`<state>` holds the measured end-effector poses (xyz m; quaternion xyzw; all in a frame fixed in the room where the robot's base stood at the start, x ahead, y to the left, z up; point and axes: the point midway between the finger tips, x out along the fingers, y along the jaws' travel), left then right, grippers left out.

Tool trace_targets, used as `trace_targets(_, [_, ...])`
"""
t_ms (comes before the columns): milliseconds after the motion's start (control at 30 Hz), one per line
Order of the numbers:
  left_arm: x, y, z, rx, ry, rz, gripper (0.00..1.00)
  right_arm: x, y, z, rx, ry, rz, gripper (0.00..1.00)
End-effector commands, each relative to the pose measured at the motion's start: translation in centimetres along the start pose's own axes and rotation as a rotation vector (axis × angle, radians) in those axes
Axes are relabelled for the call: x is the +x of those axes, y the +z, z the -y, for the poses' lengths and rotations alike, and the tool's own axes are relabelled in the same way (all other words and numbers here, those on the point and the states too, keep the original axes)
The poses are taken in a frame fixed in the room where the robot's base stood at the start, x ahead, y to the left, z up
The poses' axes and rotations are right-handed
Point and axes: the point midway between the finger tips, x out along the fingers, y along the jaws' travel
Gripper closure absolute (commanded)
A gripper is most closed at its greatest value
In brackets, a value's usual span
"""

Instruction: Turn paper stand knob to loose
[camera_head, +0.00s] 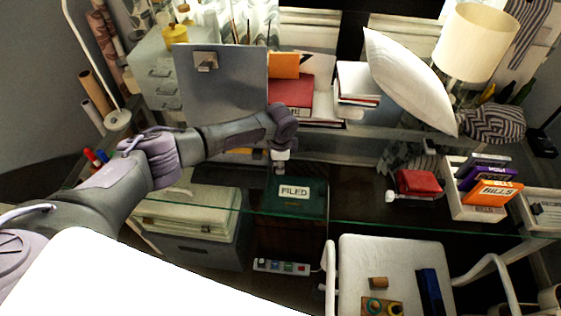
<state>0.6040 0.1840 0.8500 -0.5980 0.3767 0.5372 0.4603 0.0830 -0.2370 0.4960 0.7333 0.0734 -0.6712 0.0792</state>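A grey upright panel (222,95) with a metal clip near its top stands at the back left of the glass desk; it looks like the paper stand. I cannot make out a knob on it; its lower edge is partly behind my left arm. My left arm reaches in from the left across the desk, in front of the panel. My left gripper (281,156) points down, to the right of the panel's lower edge and above the green box marked FILED (296,197). Its fingers are too small to tell open from shut. My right gripper is not in view.
A red book (291,90), a white pillow (408,80) and a cream lamp (474,42) stand along the back. A small red item (418,183) and a white bin of boxes (456,198) are at right. A white chair (390,262) stands in front.

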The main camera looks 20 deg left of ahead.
Motion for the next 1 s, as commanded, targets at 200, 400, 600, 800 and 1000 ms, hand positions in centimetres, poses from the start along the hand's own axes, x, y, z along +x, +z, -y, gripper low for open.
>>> trace_targets(200, [-0.1, 0.0, 0.0, -0.001, -0.004, 0.0, 1.0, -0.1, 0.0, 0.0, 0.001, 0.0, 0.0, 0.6])
trace_targets(400, [-0.3, 0.1, -0.1, -0.001, -0.053, -0.004, 1.0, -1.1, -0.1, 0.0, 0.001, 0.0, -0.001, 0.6])
trace_targets(600, [-0.4, 0.0, -0.4, 0.0, -0.173, -0.015, 1.0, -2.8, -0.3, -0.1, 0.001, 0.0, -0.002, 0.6])
trace_targets(800, [-0.1, 0.0, -0.7, -0.003, -0.325, -0.027, 1.0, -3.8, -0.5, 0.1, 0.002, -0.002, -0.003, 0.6])
trace_targets(1000, [0.1, 0.0, -0.8, -0.006, -0.462, -0.038, 1.0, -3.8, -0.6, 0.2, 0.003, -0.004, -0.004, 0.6])
